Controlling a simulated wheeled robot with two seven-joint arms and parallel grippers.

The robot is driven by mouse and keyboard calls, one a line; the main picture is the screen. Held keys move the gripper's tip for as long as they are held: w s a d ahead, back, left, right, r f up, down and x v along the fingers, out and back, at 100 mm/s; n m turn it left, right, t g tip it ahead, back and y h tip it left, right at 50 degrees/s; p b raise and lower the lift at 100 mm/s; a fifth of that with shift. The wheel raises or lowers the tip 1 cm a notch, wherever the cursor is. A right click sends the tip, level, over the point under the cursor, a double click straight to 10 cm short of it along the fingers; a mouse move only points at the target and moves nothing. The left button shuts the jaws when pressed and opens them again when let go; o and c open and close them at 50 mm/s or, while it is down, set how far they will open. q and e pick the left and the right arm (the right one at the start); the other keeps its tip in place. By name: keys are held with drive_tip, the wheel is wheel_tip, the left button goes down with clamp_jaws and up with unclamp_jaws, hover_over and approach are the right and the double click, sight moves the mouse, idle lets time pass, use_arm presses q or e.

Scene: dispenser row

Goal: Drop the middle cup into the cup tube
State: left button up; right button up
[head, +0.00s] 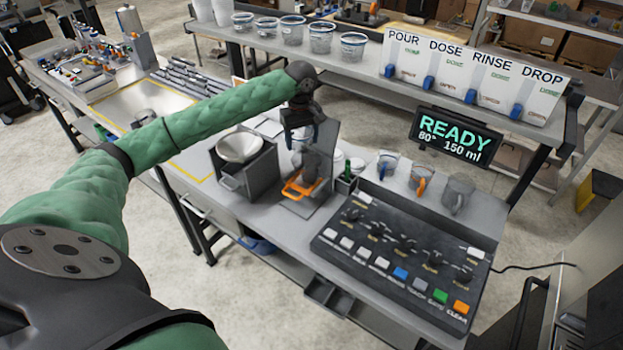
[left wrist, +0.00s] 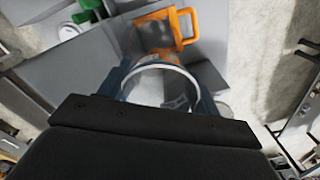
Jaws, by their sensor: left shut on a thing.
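My left gripper (head: 302,140) points down over the counter, above a grey stand with an orange handle (head: 300,187). In the left wrist view its two dark blue fingers (left wrist: 168,92) are shut around a clear cup (left wrist: 155,85) with a pale rim. The orange handle (left wrist: 167,28) shows just beyond the cup there. In the head view the held cup is mostly hidden by the gripper. I cannot tell which thing is the cup tube. My right gripper is not in view.
Three small cups, with blue (head: 388,166), orange (head: 418,178) and grey (head: 457,194) parts, stand behind the button panel (head: 400,255). Several clear cups line the back shelf. A screen (head: 449,138) reads READY.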

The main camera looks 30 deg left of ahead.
use_arm(q)
drive_tip(key=shift+s+f, duration=0.3)
drive_tip(key=shift+f, duration=0.35)
drive_tip(key=shift+w+f, duration=0.1)
drive_tip(key=o, duration=1)
drive_tip(key=shift+o, duration=0.2)
drive_tip(key=shift+r+b, duration=0.5)
wheel_tip(320, 180, up, 6)
drive_tip(key=b, duration=0.2)
drive_tip(key=shift+b, duration=0.35)
drive_tip(key=shift+r, duration=0.45)
